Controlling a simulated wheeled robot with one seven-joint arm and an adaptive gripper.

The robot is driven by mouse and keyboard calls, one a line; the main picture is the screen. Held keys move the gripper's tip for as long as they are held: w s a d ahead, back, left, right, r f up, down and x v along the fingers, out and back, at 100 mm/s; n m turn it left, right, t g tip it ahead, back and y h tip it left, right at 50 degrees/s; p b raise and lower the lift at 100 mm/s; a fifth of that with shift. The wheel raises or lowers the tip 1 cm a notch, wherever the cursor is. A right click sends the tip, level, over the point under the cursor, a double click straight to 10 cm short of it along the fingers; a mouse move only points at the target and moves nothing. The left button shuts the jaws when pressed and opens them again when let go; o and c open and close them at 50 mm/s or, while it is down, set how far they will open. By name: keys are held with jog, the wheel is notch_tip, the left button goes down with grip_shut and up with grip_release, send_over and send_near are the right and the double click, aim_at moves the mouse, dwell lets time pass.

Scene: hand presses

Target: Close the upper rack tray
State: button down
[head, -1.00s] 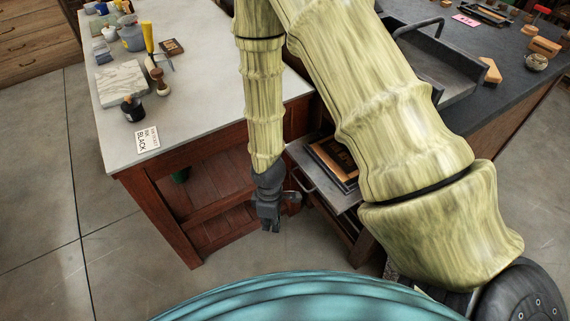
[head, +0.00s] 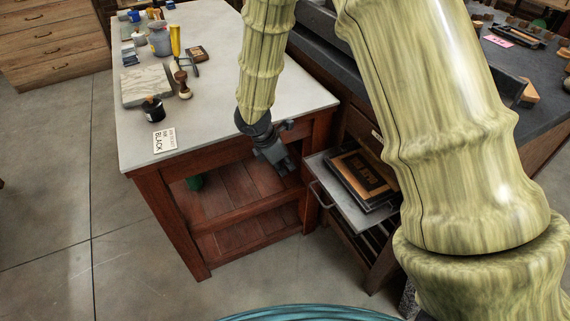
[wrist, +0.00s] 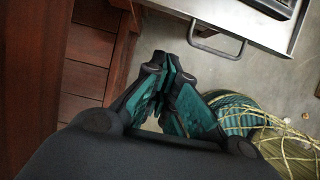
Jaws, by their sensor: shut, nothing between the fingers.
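The upper rack tray (head: 345,204) is a grey metal tray with a bar handle, pulled out of the rack to the right of the table. A dark wooden frame with a lettered block (head: 362,176) lies in it. The tray also shows in the wrist view at the top right, with its handle (wrist: 218,40) facing the floor. My gripper (head: 286,171) is left of the tray, by the front of the red-brown table, apart from the handle. In the wrist view my gripper (wrist: 168,62) is shut and empty, with its fingertips left of the handle.
The red-brown table (head: 160,190) with a pale top (head: 215,110) stands left of the rack, its leg close to my gripper. Lower slats of the rack (head: 372,240) show below the tray. The concrete floor (head: 255,275) in front is free.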

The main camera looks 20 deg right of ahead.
jog(key=d+f, duration=0.6)
jog(key=shift+w+d+b, duration=0.2)
jog(key=shift+w+b, duration=0.05)
jog(key=shift+b, duration=0.2)
jog(key=shift+r, duration=0.1)
